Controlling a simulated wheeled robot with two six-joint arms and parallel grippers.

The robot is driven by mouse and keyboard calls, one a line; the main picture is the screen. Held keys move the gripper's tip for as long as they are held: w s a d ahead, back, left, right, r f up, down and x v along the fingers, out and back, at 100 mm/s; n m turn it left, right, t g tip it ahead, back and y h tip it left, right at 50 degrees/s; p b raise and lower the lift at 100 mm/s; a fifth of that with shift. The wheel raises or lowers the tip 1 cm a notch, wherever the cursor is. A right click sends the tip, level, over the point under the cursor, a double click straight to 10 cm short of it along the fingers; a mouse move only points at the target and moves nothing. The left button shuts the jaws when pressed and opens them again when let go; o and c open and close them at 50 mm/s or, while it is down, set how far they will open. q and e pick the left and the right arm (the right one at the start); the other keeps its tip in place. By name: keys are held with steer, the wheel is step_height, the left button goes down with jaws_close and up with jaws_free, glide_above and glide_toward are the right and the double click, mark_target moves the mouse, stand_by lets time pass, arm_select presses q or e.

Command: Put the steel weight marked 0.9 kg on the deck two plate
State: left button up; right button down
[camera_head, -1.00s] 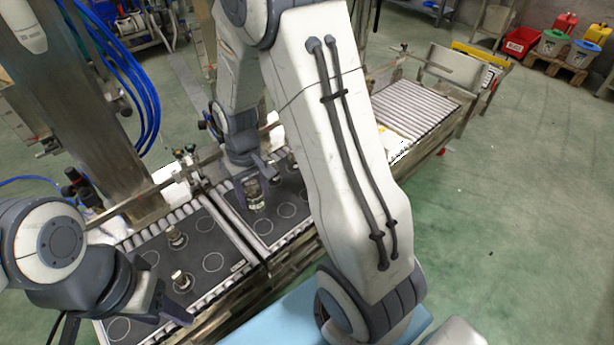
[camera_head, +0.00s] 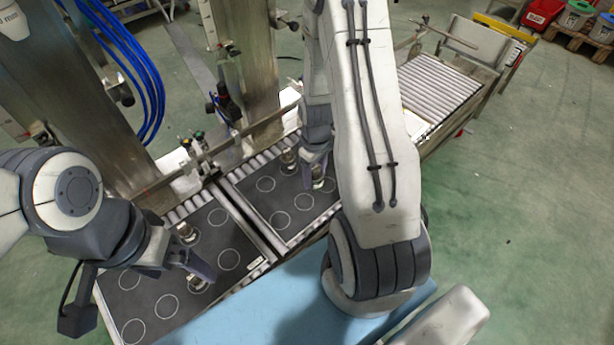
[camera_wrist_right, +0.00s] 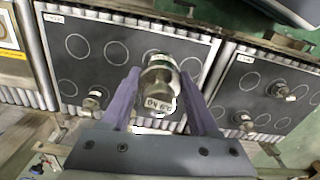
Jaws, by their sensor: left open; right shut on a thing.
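My right gripper (camera_wrist_right: 160,100) is shut on a steel weight (camera_wrist_right: 160,82), whose label appears to read 0.9 KG. In the head view my right gripper (camera_head: 318,172) is over the right dark plate (camera_head: 265,205); I cannot tell whether the weight touches it. That plate shows at left in the wrist view (camera_wrist_right: 75,75). Another weight (camera_head: 288,160) stands on it. The left dark plate (camera_head: 215,215) carries a weight (camera_head: 186,232) and another (camera_head: 196,284), partly covered by my open left gripper (camera_head: 180,262). The plate tags are too small to read.
Both plates have printed circles, several of them bare. A rail (camera_head: 190,168) and steel posts (camera_head: 240,60) stand behind the plates. A roller conveyor (camera_head: 440,85) extends to the right. A light blue surface (camera_head: 290,305) lies in front.

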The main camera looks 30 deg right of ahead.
steer(key=s+d+f+n, duration=0.1)
steer(key=s+d+f, duration=0.3)
steer(key=s+f, duration=0.1)
steer(key=b, duration=0.2)
glide_above(304, 202)
steer(key=shift+n, duration=0.3)
step_height(304, 202, down, 7)
steer(key=shift+r, duration=0.1)
steer(key=shift+w+f+b, duration=0.1)
steer(key=shift+f+b, duration=0.6)
steer(key=shift+f, duration=1.3)
steer(key=shift+f, duration=0.15)
steer(key=shift+c, duration=0.7)
jaws_free()
